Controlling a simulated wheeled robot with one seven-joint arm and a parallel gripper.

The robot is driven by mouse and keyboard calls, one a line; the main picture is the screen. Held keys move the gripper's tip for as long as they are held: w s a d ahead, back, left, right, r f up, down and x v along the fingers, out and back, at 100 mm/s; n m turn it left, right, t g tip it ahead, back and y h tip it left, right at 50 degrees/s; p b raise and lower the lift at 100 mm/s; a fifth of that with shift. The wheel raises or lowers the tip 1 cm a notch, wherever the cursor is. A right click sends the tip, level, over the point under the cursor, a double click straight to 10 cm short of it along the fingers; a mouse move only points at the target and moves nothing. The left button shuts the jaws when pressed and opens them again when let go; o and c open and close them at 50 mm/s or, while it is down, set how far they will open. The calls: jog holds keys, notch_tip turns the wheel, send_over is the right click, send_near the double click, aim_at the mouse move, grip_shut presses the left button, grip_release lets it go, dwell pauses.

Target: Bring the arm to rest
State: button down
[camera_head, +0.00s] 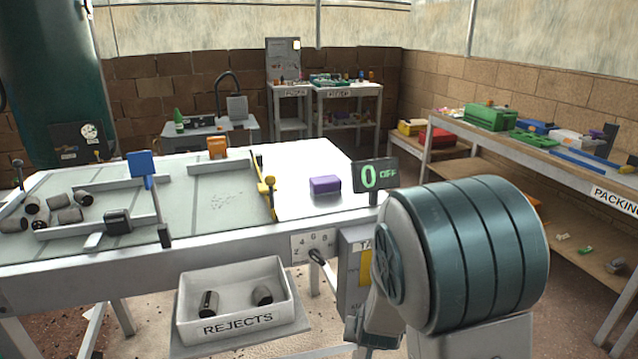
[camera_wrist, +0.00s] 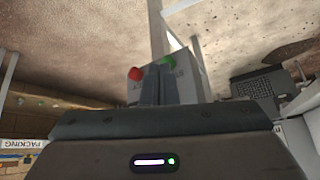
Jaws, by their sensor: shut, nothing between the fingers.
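My gripper (camera_wrist: 158,72) shows in the wrist view with its two dark fingers together and nothing between them. Behind the fingertips is a grey box (camera_wrist: 190,85) with a red button (camera_wrist: 134,73) and a green button (camera_wrist: 168,62). I cannot tell whether the fingers touch the box. In the head view my arm is folded at the right front, its large teal joint in front of the table's right end. The gripper's fingers cannot be made out there.
The worktable (camera_head: 220,255) carries plugs (camera_head: 70,215) at left, a purple block (camera_head: 325,184) and a display (camera_head: 375,176) reading 0 OFF. A rejects tray (camera_head: 238,325) below holds two plugs. A packing bench (camera_head: 560,158) stands at right. Open floor lies between.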

jog(key=s+d+r+n+g+p, duration=0.1)
jog(key=s+r+p, duration=0.3)
jog(key=s+r, duration=0.5)
jog(key=s+d+r+n+g+p, duration=0.1)
jog(key=s+r+p, duration=0.4)
jog(key=r, duration=1.2)
jog(key=s+d+g, duration=0.1)
jog(key=s, duration=0.3)
jog(key=shift+s+d+g+y, duration=0.3)
jog(key=shift+d, duration=0.1)
